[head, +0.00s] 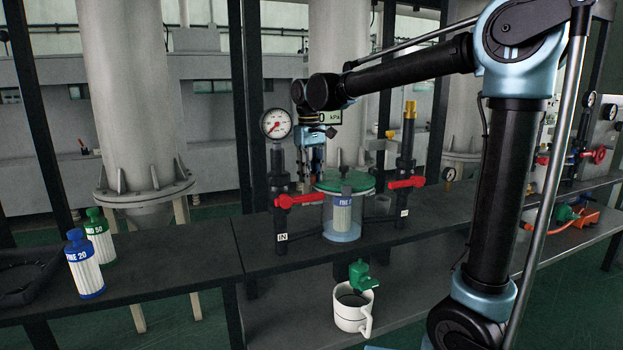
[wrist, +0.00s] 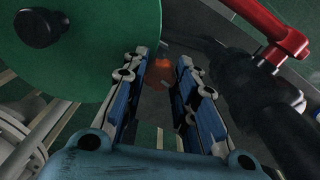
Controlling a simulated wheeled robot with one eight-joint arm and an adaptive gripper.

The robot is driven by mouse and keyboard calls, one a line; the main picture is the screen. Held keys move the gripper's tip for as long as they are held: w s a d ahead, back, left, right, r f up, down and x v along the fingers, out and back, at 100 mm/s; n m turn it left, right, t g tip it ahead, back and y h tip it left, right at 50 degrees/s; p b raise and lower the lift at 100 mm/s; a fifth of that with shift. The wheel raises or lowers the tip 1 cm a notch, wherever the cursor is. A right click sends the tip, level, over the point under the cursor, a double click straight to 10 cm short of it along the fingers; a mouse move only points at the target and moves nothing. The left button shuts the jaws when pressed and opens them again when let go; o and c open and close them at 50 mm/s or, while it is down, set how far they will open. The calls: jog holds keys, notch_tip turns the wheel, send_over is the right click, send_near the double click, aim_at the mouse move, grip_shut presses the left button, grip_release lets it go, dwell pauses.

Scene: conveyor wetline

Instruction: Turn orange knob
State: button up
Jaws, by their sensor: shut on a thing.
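In the wrist view an orange knob (wrist: 185,62) shows as a small, blurred patch at the far end of my gripper's fingers. My gripper (wrist: 170,62) is shut on it, with its blue-padded fingers on either side. In the head view my gripper (head: 312,158) points down beside the green-lidded clear filter housing (head: 343,228), left of its middle. I cannot make out the orange knob in the head view. The green lid (wrist: 90,50) fills the upper left of the wrist view, and a red valve handle (wrist: 262,22) is at the upper right.
Red-handled valves stand left (head: 300,200) and right (head: 405,183) of the housing. A pressure gauge (head: 276,123) tops the left pipe. A white mug (head: 350,310) stands under a green tap (head: 361,275). Blue-capped (head: 84,265) and green-capped (head: 99,240) cartridges stand on the left bench.

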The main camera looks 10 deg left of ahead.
jog(key=shift+m, duration=0.4)
jog(key=m, duration=0.3)
jog(key=shift+m, duration=0.3)
jog(key=m, duration=0.3)
dwell(0.4)
